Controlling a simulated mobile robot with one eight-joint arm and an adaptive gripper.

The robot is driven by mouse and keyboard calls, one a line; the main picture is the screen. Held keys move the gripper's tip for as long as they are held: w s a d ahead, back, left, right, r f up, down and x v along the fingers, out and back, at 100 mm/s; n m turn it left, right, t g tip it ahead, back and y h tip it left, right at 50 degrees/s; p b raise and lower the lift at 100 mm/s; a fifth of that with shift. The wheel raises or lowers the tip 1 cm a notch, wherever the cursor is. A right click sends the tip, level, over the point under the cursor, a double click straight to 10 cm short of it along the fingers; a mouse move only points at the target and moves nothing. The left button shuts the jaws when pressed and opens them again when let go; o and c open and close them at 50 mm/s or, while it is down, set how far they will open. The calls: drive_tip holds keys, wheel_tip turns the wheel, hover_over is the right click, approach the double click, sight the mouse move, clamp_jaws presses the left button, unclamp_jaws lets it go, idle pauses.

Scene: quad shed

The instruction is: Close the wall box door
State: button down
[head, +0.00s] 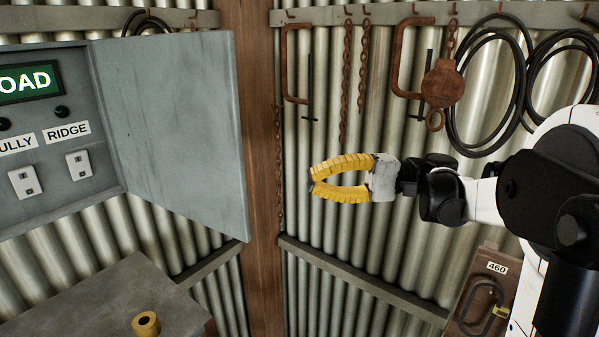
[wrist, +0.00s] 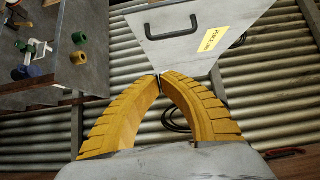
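The grey wall box (head: 55,130) is at the left in the head view, with a green sign, labels and switches inside. Its door (head: 175,130) stands wide open, hinged on the box's right side, its free edge near the wooden post. The wrist view shows a grey panel (wrist: 200,55), apparently the door's outer face, with a dark handle (wrist: 170,22) and a yellow label. My gripper (head: 312,181) is empty, right of the door's free edge and apart from it in the head view. Its yellow fingers bow outward and their tips meet in the wrist view (wrist: 159,79).
A wooden post (head: 258,150) stands behind the door edge. Clamps, chains and black hose coils (head: 487,90) hang on the corrugated wall. A bench (head: 100,300) with a yellow spool (head: 146,324) is below the box. A brown case (head: 480,295) is at lower right.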

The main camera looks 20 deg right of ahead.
drive_tip(key=a+p, duration=0.3)
drive_tip(key=a, duration=0.8)
drive_tip(key=shift+a, duration=0.25)
